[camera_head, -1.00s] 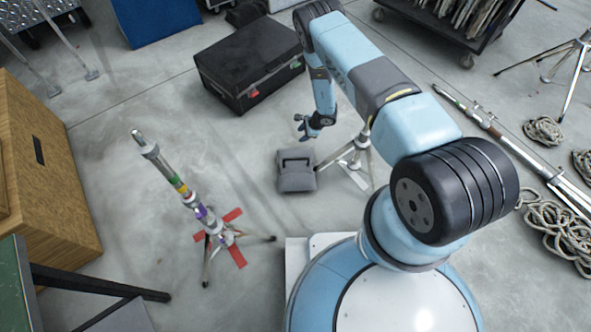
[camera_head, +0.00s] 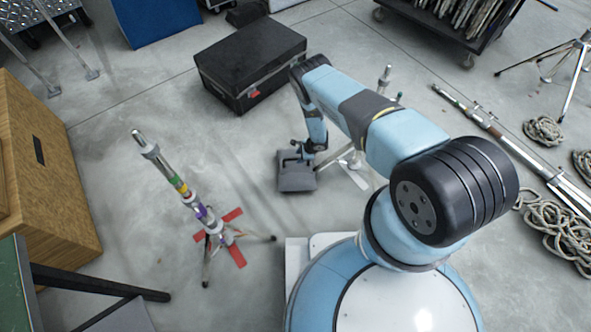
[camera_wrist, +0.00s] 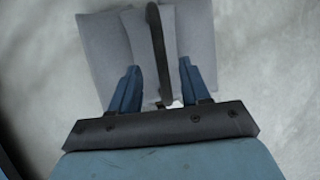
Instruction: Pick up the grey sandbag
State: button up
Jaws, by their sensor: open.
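The grey sandbag (camera_head: 297,181) lies on the concrete floor in front of my base, with a dark strap handle on top. In the wrist view the sandbag (camera_wrist: 103,50) fills the upper middle, and its black handle (camera_wrist: 158,45) runs between my two blue fingers. My gripper (camera_wrist: 160,75) is open, with one finger on each side of the handle and neither seen closed on it. In the head view my gripper (camera_head: 300,156) is right over the sandbag and hides part of its top. I cannot tell whether the fingers touch the bag.
A light stand (camera_head: 352,165) stands close to the right of the sandbag. A banded stand (camera_head: 180,187) on red floor tape is to the left. A black case (camera_head: 248,66) lies behind. Coiled ropes (camera_head: 560,235) and poles lie at right.

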aim_at(297, 159)
jog(key=shift+x, duration=2.85)
jog(key=shift+f, duration=0.25)
jog(key=c, duration=0.8)
jog(key=shift+s, duration=0.1)
grip_shut()
jog(key=shift+s+f, duration=0.1)
jog(key=shift+s, duration=0.05)
